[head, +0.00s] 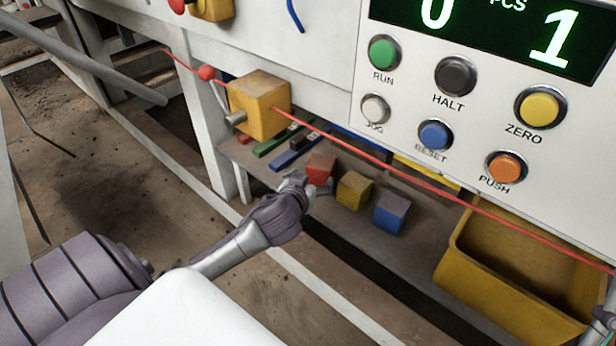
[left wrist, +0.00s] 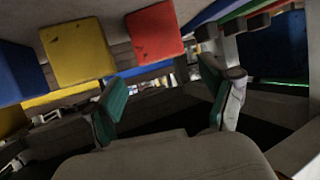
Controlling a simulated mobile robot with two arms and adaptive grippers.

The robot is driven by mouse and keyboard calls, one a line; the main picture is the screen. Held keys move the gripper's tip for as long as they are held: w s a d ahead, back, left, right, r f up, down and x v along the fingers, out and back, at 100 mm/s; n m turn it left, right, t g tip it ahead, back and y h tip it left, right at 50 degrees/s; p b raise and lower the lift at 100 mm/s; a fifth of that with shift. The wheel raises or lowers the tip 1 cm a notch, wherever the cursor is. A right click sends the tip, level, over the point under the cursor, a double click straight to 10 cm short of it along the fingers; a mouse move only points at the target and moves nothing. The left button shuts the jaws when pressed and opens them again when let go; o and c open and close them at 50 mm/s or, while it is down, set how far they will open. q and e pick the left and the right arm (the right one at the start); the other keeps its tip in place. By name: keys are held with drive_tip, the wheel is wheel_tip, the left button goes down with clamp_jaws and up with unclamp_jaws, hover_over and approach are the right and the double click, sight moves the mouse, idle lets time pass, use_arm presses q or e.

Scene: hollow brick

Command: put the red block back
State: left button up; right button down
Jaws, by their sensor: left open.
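The red block (head: 320,169) sits on the low grey shelf (head: 424,236), at the left end of a row with a yellow block (head: 354,190) and a blue block (head: 391,212). My left gripper (head: 313,189) is at the near side of the red block, partly covering its lower part. In the left wrist view my left gripper (left wrist: 165,98) is open, with nothing between its green pads. There the red block (left wrist: 155,33) shows beyond the fingertips, a little left of the middle of the gap.
A yellow bin (head: 462,262) stands right of the blocks. A red cord (head: 385,168) runs across above the shelf, past a yellow box (head: 260,104). Green and blue bars (head: 290,150) lie behind the red block. The button panel (head: 490,100) overhangs the shelf.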

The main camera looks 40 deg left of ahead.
use_arm(q)
drive_tip(key=s+d+r+m+t+h, duration=0.3)
drive_tip(key=d+r+h, duration=0.15)
drive_tip(key=d, duration=0.45)
drive_tip(key=s+d+r+m+t+h, duration=0.2)
drive_tip(key=d+r+m+h, duration=0.15)
drive_tip(key=d+r, duration=0.4)
drive_tip(key=s+d+r+t+h, duration=0.1)
drive_tip(key=s+d+r+t, duration=0.1)
drive_tip(key=r, duration=0.4)
drive_tip(key=s+d+r+t+h, duration=0.2)
drive_tip(key=s+r+t, duration=0.3)
drive_tip(key=s+r, duration=0.1)
drive_tip(key=shift+s+d+r+t, duration=0.3)
drive_tip(key=shift+s+d+r, duration=0.1)
drive_tip(key=shift+s, duration=0.1)
use_arm(e)
drive_tip(key=shift+w+a+f+g+h, duration=0.15)
drive_tip(key=shift+w+f+g+h, duration=0.35)
drive_tip(key=shift+w+f+g, duration=0.4)
drive_tip(key=shift+w+r, duration=0.1)
